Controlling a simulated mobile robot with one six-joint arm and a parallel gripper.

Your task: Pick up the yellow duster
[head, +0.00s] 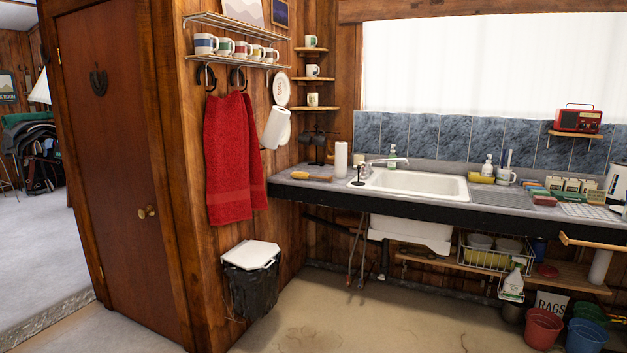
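A folded-looking yellow item (481,179) lies on the counter, just right of the white sink, in the head view. A longer orange-yellow item (312,176) lies at the counter's left end, near the paper towel roll. More yellow (484,259) shows in the wire basket under the counter. All are small in the picture, and I cannot tell for sure which is the yellow duster. My gripper is not in view.
The counter (490,213) runs along the back wall with a white sink (415,184). Buckets (543,328) stand at lower right. The floor (370,318) before the sink is clear.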

